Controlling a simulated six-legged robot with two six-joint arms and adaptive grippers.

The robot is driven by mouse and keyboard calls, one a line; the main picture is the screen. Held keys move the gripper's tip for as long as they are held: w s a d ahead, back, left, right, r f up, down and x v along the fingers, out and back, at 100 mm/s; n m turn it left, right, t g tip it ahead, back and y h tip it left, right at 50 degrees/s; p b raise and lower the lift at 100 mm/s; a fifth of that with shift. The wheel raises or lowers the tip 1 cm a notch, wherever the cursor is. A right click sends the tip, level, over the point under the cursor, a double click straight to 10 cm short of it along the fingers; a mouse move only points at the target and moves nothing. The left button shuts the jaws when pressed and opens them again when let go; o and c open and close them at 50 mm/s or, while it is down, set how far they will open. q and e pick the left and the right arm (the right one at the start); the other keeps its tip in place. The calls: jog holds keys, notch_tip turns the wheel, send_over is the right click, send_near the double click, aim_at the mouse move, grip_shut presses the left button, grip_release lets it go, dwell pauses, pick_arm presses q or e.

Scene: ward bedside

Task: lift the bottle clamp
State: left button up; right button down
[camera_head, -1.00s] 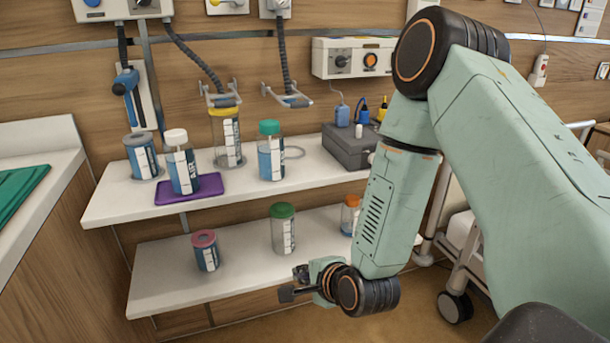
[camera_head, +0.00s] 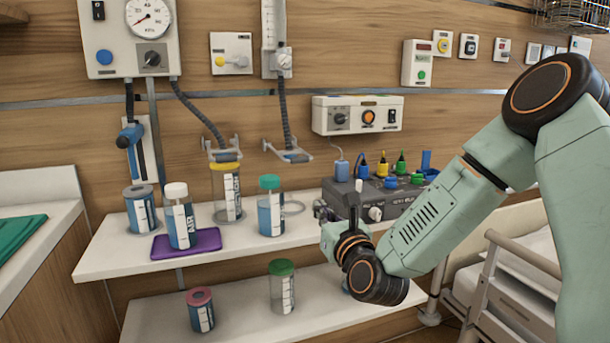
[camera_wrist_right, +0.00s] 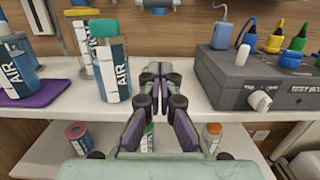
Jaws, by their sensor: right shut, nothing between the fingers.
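Two metal clamp brackets hang at the wall at the ends of grey hoses. One bracket (camera_head: 222,150) sits just above a yellow-lidded bottle (camera_head: 227,195); the other bracket (camera_head: 288,152) hangs above an empty ring on the upper shelf. I cannot tell which of them is the bottle clamp. My right gripper (camera_head: 338,203) is shut and empty near the upper shelf's front, left of the grey test box. In the wrist view its fingertips (camera_wrist_right: 155,75) meet over the shelf, touching nothing visible. My left gripper is not in view.
The upper shelf (camera_head: 110,259) holds a teal-lidded bottle (camera_head: 271,212), a white-lidded bottle (camera_head: 181,222) on a purple tray (camera_head: 212,240), a grey-lidded jar (camera_head: 141,215) and the test box (camera_head: 400,196). The lower shelf (camera_head: 245,315) holds more jars. A bed rail (camera_head: 520,255) stands right.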

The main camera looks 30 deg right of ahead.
jog(key=b+x, duration=0.2)
jog(key=x, duration=0.7)
jog(key=shift+w+f, duration=0.1)
jog(key=shift+w, duration=0.15)
jog(key=r, duration=0.2)
jog(key=w+r, duration=0.1)
jog(key=r, duration=0.1)
jog(key=shift+w+d+r, duration=0.1)
